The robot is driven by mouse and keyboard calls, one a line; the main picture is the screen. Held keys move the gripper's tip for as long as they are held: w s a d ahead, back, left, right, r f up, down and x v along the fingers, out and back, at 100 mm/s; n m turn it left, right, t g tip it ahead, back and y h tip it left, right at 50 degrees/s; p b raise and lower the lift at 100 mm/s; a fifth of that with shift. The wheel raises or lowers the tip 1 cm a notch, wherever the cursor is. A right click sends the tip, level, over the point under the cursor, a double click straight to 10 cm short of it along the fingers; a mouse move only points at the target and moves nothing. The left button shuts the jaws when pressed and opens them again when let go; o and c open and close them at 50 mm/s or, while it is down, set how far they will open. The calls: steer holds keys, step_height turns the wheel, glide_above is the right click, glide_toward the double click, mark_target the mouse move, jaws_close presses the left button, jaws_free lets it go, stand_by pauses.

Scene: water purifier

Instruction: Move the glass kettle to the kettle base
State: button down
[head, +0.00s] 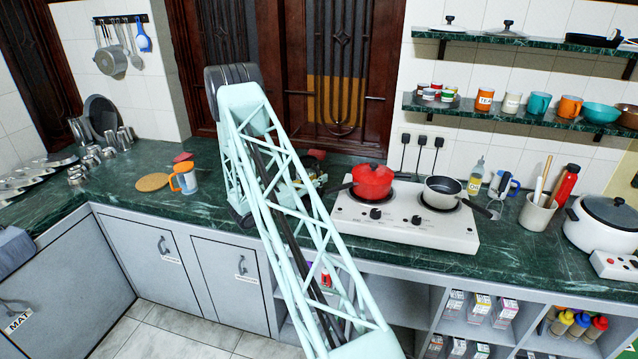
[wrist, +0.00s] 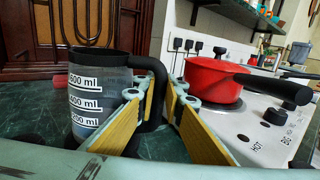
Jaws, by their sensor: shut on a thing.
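The glass kettle (wrist: 88,98) stands close up at the left of the wrist view. It is clear with a black rim, a black handle and white ml marks, and it looks upright. My gripper (wrist: 154,92) is shut on its black handle, with a yellow-padded finger on either side. The kettle's bottom is partly hidden by my gripper, so I cannot tell whether it touches the counter. In the head view my arm mostly hides the kettle and gripper. I cannot make out the kettle base for certain in either view.
The white stove (head: 405,220) stands right of my gripper, with a red pot (head: 372,184) and a dark pan (head: 443,192). An orange-handled jug (head: 184,178) and a round cork mat (head: 152,182) are to the left. Bare green counter (head: 110,215) lies along the left front.

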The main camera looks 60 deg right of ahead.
steer(key=shift+f, duration=0.75)
steer(key=c, duration=2.7)
jaws_free()
steer(key=shift+a, duration=0.15)
steer(key=shift+v, duration=5.85)
